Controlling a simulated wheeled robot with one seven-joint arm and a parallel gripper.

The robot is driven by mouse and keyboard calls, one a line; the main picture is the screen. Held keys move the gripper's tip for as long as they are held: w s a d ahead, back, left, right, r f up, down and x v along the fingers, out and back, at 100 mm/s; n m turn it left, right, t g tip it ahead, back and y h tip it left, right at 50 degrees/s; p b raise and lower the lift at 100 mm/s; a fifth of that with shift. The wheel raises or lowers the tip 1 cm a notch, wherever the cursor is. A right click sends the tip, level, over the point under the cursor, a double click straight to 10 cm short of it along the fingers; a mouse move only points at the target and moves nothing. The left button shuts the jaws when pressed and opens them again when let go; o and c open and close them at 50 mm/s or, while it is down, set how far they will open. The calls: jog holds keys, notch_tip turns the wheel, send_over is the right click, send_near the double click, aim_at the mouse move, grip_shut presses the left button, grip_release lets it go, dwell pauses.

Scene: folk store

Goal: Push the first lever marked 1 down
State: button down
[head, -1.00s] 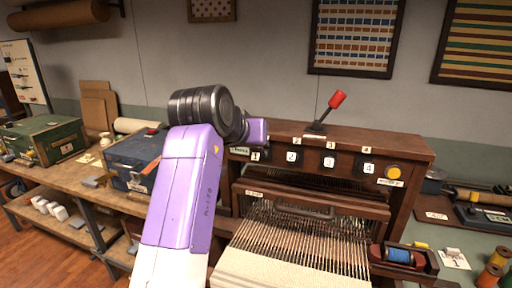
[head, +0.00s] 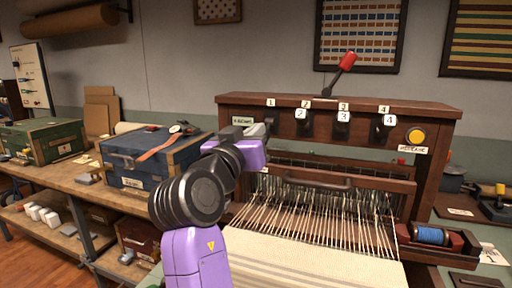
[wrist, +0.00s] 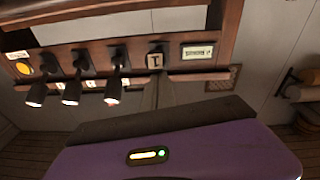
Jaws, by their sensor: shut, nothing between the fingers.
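The loom's wooden panel (head: 430,112) carries a row of dark levers under small numbered plates. The plate marked 1 (head: 270,102) is at its left end. Levers 2 (head: 301,115), 3 (head: 343,118) and 4 (head: 389,121) stick out with white number labels. My gripper (head: 262,137) is shut and empty, close to lever 1 at the panel's left end. Its fingertips are unclear; I cannot tell whether they touch.
A red-knobbed lever (head: 346,63) stands on top of the loom. A yellow button (head: 416,136) is at the panel's right. Warp threads (head: 320,215) stretch below the levers. A blue case (head: 155,155) sits on the bench to the left.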

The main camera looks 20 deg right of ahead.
notch_tip(320, 180, down, 2)
jog(key=t+h+b, duration=0.1)
jog(key=b, duration=0.3)
jog(key=shift+t, duration=0.3)
jog(key=shift+r+b, duration=0.1)
jog(key=shift+b, duration=0.6)
